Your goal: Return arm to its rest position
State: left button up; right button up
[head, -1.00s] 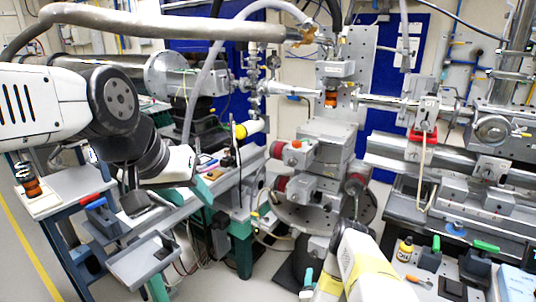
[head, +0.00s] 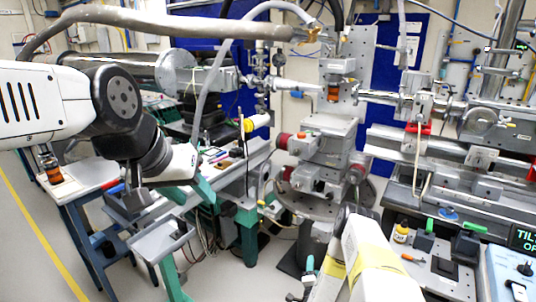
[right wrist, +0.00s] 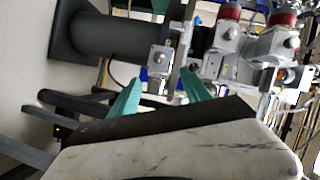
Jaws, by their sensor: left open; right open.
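My left arm reaches in from the left in the head view. Its white left gripper (head: 203,188) has teal fingers, is open and hangs over the area beside the grey tray, with nothing seen in it. My right arm, white with yellow bands, comes up from the bottom centre. Its right gripper (head: 309,266) is partly hidden by the forearm. The right wrist view shows its two teal fingers (right wrist: 160,93) spread apart with nothing held between them.
A side table (head: 90,178) holding an amber-banded cylinder (head: 50,168) stands left, near a grey tray (head: 162,240). The beamline stage (head: 322,150) stands in the centre. A bench on the right carries a yellow bottle (head: 401,233) and a display box (head: 510,265). Open floor lies lower left.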

jog(key=w+r+n+g+y, duration=0.15)
jog(key=w+r, duration=0.25)
jog(key=r, duration=0.4)
jog(key=w+r+n+y, duration=0.1)
jog(key=w+r+n, duration=0.3)
jog(key=r, duration=0.5)
jog(key=w+r+n+g+y, duration=0.1)
jog(key=w+r, duration=0.4)
jog(key=r, duration=0.3)
notch_tip(320, 180, up, 12)
jog(key=s+a+n+g, duration=0.1)
jog(key=s+n+g, duration=0.1)
jog(key=s, duration=0.1)
jog(key=s+a+r+n+g+y, duration=0.15)
jog(key=s+r+n, duration=0.25)
jog(key=s+r, duration=1.05)
jog(key=s+r+n+g, duration=0.1)
jog(key=s+r+n, duration=0.1)
jog(key=s, duration=1)
jog(key=s+a+r+n+g, duration=0.1)
jog(key=s+r+g, duration=0.1)
jog(key=s, duration=1)
jog(key=shift+s+n+g, duration=0.15)
jog(key=shift+n+g, duration=0.15)
jog(key=shift+n, duration=0.05)
jog(key=shift+a, duration=0.1)
